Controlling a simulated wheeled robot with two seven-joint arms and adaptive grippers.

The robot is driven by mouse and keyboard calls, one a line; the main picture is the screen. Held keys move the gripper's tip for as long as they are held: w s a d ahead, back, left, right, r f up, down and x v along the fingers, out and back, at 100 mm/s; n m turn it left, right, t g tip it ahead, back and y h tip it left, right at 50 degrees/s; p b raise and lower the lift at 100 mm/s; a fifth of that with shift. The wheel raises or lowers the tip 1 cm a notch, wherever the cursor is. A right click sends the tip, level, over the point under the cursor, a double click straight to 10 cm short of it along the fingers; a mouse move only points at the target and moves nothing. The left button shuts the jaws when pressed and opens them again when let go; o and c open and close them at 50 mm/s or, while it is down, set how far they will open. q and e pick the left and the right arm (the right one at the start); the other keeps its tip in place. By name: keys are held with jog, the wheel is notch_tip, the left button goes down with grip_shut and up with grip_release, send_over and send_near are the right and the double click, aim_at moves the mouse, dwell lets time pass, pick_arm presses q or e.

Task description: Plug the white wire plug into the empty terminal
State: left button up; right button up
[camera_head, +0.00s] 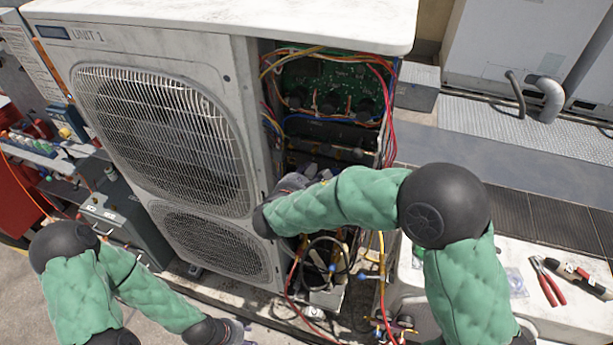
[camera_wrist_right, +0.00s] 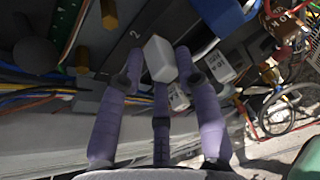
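The white wire plug (camera_wrist_right: 160,59) is a small white block in the right wrist view. It sits between the purple fingertips of my right gripper (camera_wrist_right: 160,66), which look closed on it from both sides. In the head view my right gripper (camera_head: 306,171) reaches into the open side of the condenser unit, and the plug cannot be made out there. A dark terminal block (camera_wrist_right: 118,42) marked "2" lies just beyond the plug; I cannot tell which terminal is empty. My left gripper (camera_head: 238,333) is at the bottom edge, partly seen, and its fingers are unclear.
The condenser unit (camera_head: 150,125) has a green circuit board (camera_head: 320,78) and many coloured wires inside. Brass posts (camera_wrist_right: 82,60), a blue part (camera_wrist_right: 220,14) and loose cables crowd the right wrist view. Red-handled pliers (camera_head: 547,282) lie on a white surface at right.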

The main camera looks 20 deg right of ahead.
jog(key=shift+o, duration=0.7)
jog(key=v, duration=1.2)
jog(key=s+d+f+m+g+y+b, duration=0.1)
jog(key=s+f+m+g, duration=0.2)
jog(key=f, duration=0.6)
jog(key=s+d+f+g+y+b, duration=0.1)
jog(key=s+f+g, duration=0.25)
jog(key=f, duration=0.65)
jog(key=s+a+f+m+g+y+b, duration=0.1)
jog(key=s+a+f+m+g+y, duration=0.15)
jog(key=s+f+m, duration=0.35)
jog(key=s+a+f+m+g+y+b, duration=0.15)
jog(key=f+m+y, duration=0.25)
jog(key=f, duration=0.4)
jog(key=s+a+f+m+g+y+b, duration=0.1)
jog(key=s+a+f+m+g+y, duration=0.15)
jog(key=s+f+m, duration=0.35)
jog(key=w+d+f+m+t+y+b, duration=0.1)
jog(key=w+d+f+m+t, duration=0.1)
jog(key=f+m, duration=0.6)
jog(key=shift+w+d+f+m, duration=0.3)
jog(key=shift+w+d+m, duration=0.3)
jog(key=shift+d, duration=0.55)
